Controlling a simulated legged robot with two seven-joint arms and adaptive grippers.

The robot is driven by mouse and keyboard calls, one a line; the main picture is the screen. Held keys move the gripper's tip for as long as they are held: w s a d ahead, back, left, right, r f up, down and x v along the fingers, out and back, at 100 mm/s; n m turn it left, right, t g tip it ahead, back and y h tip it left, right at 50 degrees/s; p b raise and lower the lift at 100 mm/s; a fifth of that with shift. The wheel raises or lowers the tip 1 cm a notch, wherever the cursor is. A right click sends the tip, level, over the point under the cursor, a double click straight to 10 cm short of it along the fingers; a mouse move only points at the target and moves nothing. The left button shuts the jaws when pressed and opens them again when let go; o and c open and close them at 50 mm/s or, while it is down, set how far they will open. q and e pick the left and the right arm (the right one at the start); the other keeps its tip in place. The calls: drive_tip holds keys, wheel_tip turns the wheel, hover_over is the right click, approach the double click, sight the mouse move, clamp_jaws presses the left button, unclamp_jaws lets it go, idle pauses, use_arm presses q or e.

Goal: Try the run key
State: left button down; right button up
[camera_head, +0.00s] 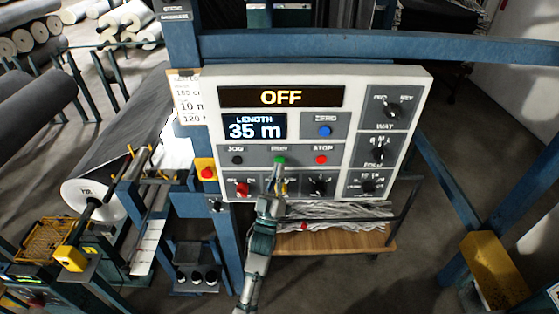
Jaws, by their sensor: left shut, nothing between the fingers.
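The control panel (340,95) is a pale box facing me on a blue frame. Its top display (281,97) reads OFF, and the length display (255,126) reads 35 m. The green run key (280,160) sits between the black jog key (237,160) and the red stop key (321,159). My left gripper (278,172) is shut and empty, its tip just below the green key in the picture. I cannot tell whether it touches the key. My right gripper is not in view.
A blue zero key (324,131) and several knobs, one at top right (392,110), share the panel. A red button on a yellow box (206,172) is left of it. A grey roll (95,190) lies at left. A wooden shelf (330,241) is below.

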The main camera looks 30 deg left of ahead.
use_arm(q)
drive_tip(key=s+d, duration=0.1)
drive_tip(key=s, duration=0.2)
drive_tip(key=s+d+p, duration=0.1)
drive_tip(key=shift+s+d, duration=0.15)
drive_tip(key=shift+d, duration=0.15)
idle(0.9)
